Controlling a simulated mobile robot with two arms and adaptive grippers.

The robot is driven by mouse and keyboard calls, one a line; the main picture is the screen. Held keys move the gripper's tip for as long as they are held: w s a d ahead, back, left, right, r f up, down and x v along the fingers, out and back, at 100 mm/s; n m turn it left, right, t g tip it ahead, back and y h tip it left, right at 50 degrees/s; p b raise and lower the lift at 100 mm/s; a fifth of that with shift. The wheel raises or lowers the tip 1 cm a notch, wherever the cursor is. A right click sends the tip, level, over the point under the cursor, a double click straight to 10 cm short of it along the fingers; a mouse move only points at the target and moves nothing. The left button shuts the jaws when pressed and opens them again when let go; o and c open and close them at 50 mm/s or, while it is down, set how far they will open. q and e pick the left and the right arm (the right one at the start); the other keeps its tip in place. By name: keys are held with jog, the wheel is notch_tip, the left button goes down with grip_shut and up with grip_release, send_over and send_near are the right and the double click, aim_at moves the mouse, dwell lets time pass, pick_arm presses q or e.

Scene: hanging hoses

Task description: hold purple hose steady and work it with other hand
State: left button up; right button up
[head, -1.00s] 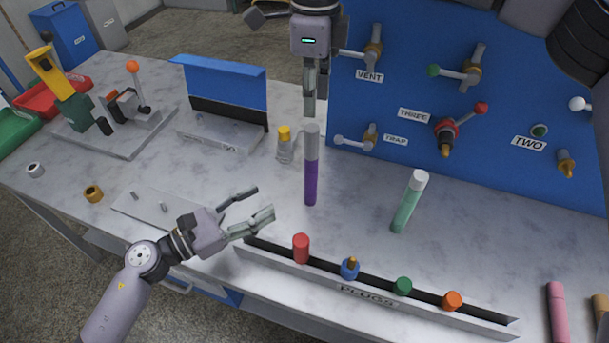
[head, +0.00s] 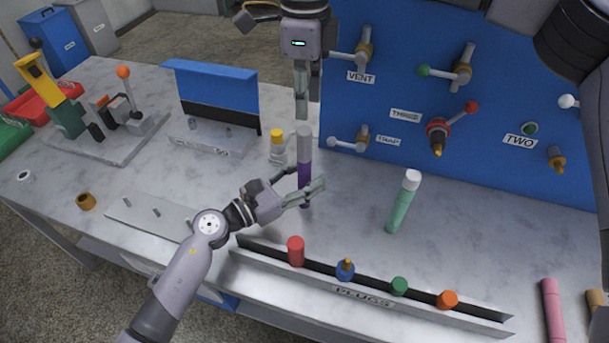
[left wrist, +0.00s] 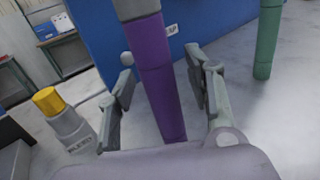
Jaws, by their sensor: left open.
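The purple hose (head: 304,172), with a grey upper end, stands near upright in the middle of the bench in the head view. My left gripper (head: 308,181) is open at the hose's lower part. In the left wrist view the purple hose (left wrist: 157,85) runs between the two spread fingers of my left gripper (left wrist: 160,72), with a gap on each side. My right gripper (head: 302,112) points down just above the hose's grey top. Its fingers look close together, but whether they touch or grip the hose is unclear.
A teal hose (head: 401,208) with a white top stands to the right. A yellow-capped bottle (head: 278,150) is close behind the purple hose on the left. The plugs rack (head: 365,297) lies in front. A blue panel (head: 400,100) with valves rises behind.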

aim_at(304, 149)
pick_arm(q)
jog(key=shift+c, duration=0.2)
grip_shut()
pick_arm(e)
jog(key=o, duration=0.3)
jog(key=shift+s+a+f, duration=0.1)
jog(key=shift+f, duration=0.1)
jog(key=shift+o, duration=0.3)
jog(key=shift+f+m, duration=0.3)
jog(key=shift+m, duration=0.5)
notch_tip(304, 149, down, 12)
jog(key=shift+r, duration=0.15)
jog(key=shift+c, duration=0.2)
grip_shut()
